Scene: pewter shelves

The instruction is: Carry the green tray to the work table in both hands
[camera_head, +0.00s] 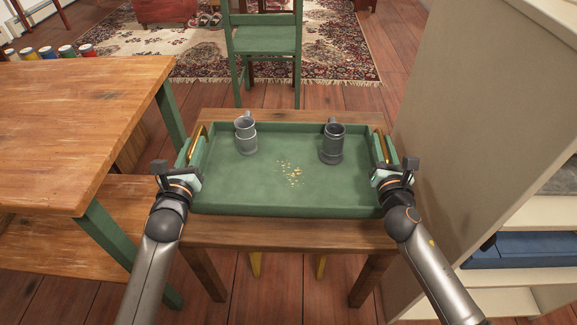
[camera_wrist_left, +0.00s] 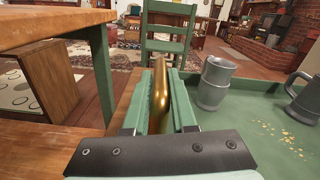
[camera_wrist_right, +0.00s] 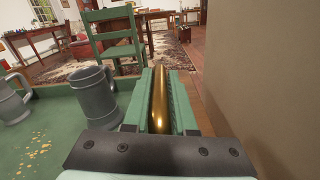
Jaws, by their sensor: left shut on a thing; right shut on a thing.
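The green tray (camera_head: 270,190) is level over a small wooden table (camera_head: 290,232); I cannot tell whether it touches the top. Two grey pewter mugs stand upright in it, a lighter one (camera_head: 245,137) at left and a darker one (camera_head: 332,144) at right, with yellow crumbs (camera_head: 290,174) between. My left gripper (camera_head: 194,152) is shut on the tray's left brass handle (camera_wrist_left: 160,95). My right gripper (camera_head: 386,152) is shut on the right brass handle (camera_wrist_right: 158,100). A wooden table with green legs (camera_head: 80,115) stands at left; I cannot tell if it is the work table.
A pale shelf unit (camera_head: 480,110) stands close on the right, with a blue box (camera_head: 520,250) low in it. A green chair (camera_head: 264,45) is behind the small table, on a patterned rug (camera_head: 340,60). Colourful jars (camera_head: 66,51) line the left table's far edge.

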